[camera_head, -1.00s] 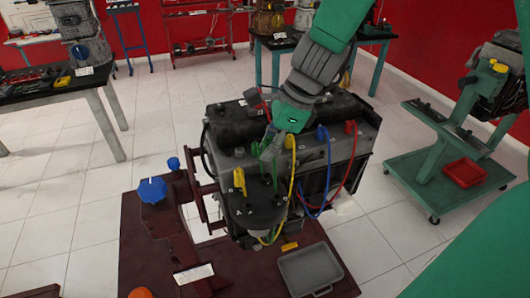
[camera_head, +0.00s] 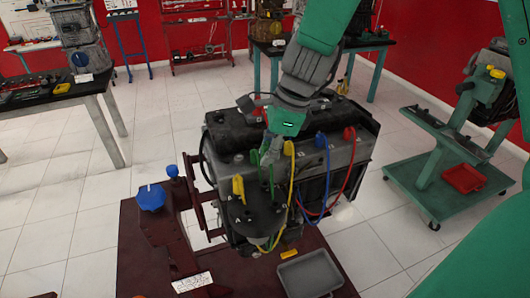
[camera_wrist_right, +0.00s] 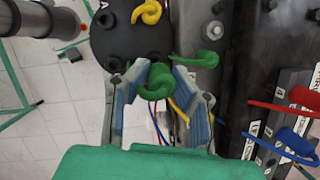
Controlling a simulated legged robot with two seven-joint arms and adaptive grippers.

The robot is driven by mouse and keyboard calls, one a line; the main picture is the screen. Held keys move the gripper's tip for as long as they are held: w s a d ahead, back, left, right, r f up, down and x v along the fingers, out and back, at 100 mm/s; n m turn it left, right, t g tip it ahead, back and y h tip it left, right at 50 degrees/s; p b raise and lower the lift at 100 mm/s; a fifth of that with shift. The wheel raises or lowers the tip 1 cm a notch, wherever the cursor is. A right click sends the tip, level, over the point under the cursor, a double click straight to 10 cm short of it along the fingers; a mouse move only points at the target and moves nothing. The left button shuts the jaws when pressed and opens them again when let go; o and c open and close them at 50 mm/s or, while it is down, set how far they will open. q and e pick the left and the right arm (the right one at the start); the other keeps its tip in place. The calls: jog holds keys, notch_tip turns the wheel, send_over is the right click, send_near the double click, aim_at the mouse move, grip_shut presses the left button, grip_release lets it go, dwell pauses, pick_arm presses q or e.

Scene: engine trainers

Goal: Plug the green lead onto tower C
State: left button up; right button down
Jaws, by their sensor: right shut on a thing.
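My right gripper (camera_wrist_right: 158,95) is shut on the green lead's boot (camera_wrist_right: 158,82), which sits between its two fingers in the right wrist view. The black distributor cap (camera_wrist_right: 115,40) is just beyond the fingertips, with a yellow boot (camera_wrist_right: 147,12) on it and bare towers. In the head view the right gripper (camera_head: 268,150) is above the cap (camera_head: 258,220), and the green cable (camera_head: 271,182) hangs below it. Letters A and C show on the cap, but the fingers and boot partly hide the nearest tower. I cannot tell whether the boot touches it. My left gripper is not in view.
A second green boot (camera_wrist_right: 208,58) is on the engine beside the right finger. Yellow, blue (camera_head: 321,140) and red (camera_head: 349,134) leads loop close by at the right. A grey tray (camera_head: 309,274) lies on the dark red stand (camera_head: 140,250).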

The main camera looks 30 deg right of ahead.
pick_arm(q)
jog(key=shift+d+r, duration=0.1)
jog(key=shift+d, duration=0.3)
pick_arm(e)
jog(key=shift+d+r, duration=0.1)
jog(key=shift+d, duration=0.3)
jog(key=shift+a, duration=0.15)
jog(key=shift+a+f, duration=0.25)
jog(key=shift+a+f+b, duration=0.1)
jog(key=shift+f+b, duration=0.3)
jog(key=shift+b, duration=0.05)
jog(key=shift+w+d+f+b, duration=0.1)
jog(key=shift+d+f+b, duration=0.1)
jog(key=shift+f+b, duration=0.85)
jog(key=shift+f, duration=0.75)
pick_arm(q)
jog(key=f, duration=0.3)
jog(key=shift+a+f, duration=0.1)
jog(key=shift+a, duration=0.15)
pick_arm(e)
jog(key=shift+a+f, duration=0.25)
